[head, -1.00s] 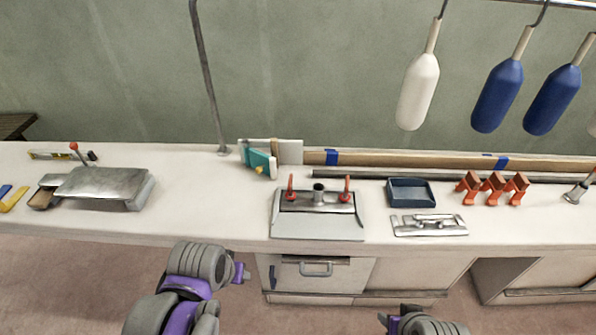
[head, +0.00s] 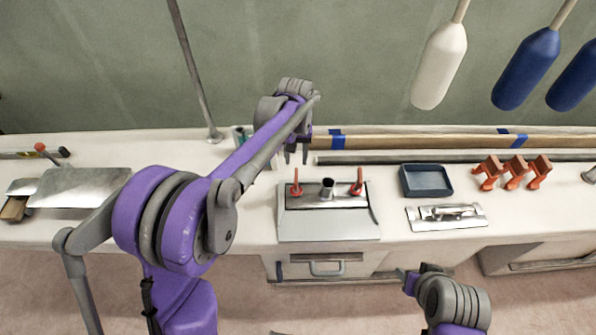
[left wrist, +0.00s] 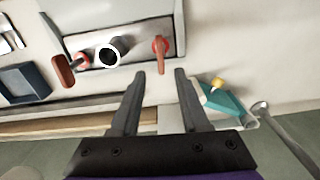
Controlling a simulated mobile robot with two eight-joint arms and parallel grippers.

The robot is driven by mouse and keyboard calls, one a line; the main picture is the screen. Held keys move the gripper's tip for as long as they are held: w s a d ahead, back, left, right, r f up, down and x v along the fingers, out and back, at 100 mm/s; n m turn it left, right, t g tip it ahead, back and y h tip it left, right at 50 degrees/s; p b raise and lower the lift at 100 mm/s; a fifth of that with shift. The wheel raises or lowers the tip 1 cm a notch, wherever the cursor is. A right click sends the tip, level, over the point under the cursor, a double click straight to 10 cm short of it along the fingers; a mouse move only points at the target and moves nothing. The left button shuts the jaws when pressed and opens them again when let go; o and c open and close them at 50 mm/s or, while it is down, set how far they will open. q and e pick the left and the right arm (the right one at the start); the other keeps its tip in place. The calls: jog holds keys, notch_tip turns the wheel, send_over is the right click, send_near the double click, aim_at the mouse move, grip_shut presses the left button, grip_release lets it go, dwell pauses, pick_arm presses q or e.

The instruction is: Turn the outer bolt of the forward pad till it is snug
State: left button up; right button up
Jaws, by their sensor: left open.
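A metal fixture (head: 330,228) sits at the bench's front edge, with a dark upright tube (head: 327,188) between two red-handled parts, the left one (head: 296,187) and the right one (head: 357,182). A small metal fitting on a light plate (head: 445,216) lies to its right. I cannot tell which part is the forward pad or its outer bolt. My left gripper (head: 296,158) is open and empty, pointing down behind the left red handle; in the left wrist view that handle (left wrist: 161,48) shows just beyond the fingertips. My right gripper (head: 404,278) is low before the bench; its jaws are unclear.
A blue tray (head: 427,181) and orange brackets (head: 513,170) stand to the right. A long pole (head: 450,158) and taped plank (head: 420,142) lie along the back. A teal object (left wrist: 222,98) is beside my left gripper. Fenders (head: 440,65) hang above.

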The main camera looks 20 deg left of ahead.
aim_at(296, 175)
pick_arm(q)
notch_tip(296, 175, down, 9)
jog(key=shift+f, duration=0.15)
jog(key=shift+c, duration=0.3)
grip_shut()
